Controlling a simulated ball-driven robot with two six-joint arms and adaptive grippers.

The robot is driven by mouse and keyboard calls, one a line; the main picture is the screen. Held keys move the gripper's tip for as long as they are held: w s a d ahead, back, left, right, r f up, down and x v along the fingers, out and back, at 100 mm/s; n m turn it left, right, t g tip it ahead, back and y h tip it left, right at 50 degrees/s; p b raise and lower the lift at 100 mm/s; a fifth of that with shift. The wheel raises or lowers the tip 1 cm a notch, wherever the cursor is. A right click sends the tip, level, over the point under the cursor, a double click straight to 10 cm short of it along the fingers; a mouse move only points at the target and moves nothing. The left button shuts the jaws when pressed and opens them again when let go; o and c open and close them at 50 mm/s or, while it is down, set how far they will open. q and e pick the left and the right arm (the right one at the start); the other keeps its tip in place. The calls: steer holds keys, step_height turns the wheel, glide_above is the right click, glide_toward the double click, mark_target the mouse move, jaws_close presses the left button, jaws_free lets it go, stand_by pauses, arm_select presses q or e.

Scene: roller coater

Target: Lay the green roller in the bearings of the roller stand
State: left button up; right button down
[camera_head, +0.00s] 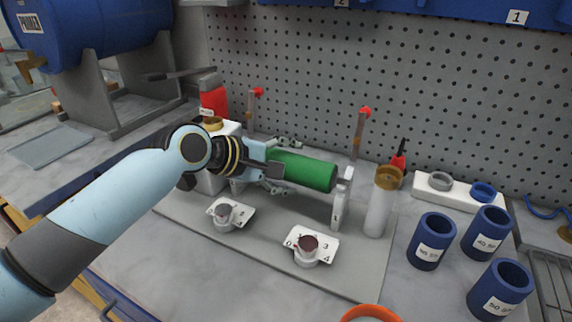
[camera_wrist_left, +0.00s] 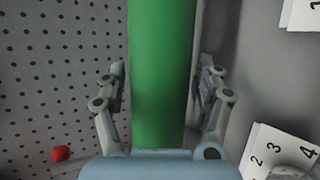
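The green roller (camera_head: 305,170) lies roughly level over the stand, its right end beside the top of the white post marked 1 (camera_head: 339,205). It fills the middle of the left wrist view (camera_wrist_left: 162,75). My left gripper (camera_head: 278,165) reaches it from the left, with one finger on each side of the roller. In the left wrist view the fingers (camera_wrist_left: 162,85) are spread, with narrow gaps beside the roller. The roller's left end is hidden by the gripper. I cannot tell whether the roller rests in the bearings of the roller stand (camera_head: 272,250). My right gripper is not in view.
Two dial knobs (camera_head: 226,212) (camera_head: 309,246) sit on the stand's front. A white cylinder with a brown top (camera_head: 380,205) stands right of it. Blue cups (camera_head: 432,240) stand further right. Red-tipped levers (camera_head: 360,130) rise behind, before the pegboard (camera_head: 440,100). An orange ring (camera_head: 370,312) is at the front edge.

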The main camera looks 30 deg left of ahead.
arm_select(q)
steer(key=shift+o, duration=0.6)
steer(key=v, duration=1.2)
steer(key=shift+s, duration=0.1)
